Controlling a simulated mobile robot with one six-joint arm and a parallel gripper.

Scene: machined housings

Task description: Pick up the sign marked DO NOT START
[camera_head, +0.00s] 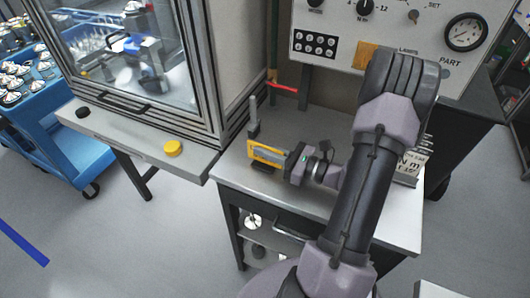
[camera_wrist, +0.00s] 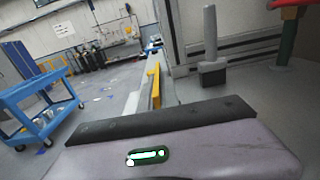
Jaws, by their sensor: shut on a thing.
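A yellow-edged sign (camera_head: 268,152) with a pale face is at the end of my gripper (camera_head: 282,160), over the left part of the small table. Its wording is too small to read, so I cannot tell if it says DO NOT START. My gripper is shut on this sign. In the wrist view the sign (camera_wrist: 155,88) shows nearly edge-on as a thin yellow strip beyond the gripper body. The fingertips are hidden there. I cannot tell whether the sign's lower edge touches the table.
A grey upright post (camera_head: 253,118) on a dark base stands just behind the sign. The glass-fronted cabinet (camera_head: 130,50) is at left, with a yellow button (camera_head: 173,148) on its ledge. A gauge panel (camera_head: 390,30) rises behind. A lettered plate (camera_head: 411,164) stands right of my arm.

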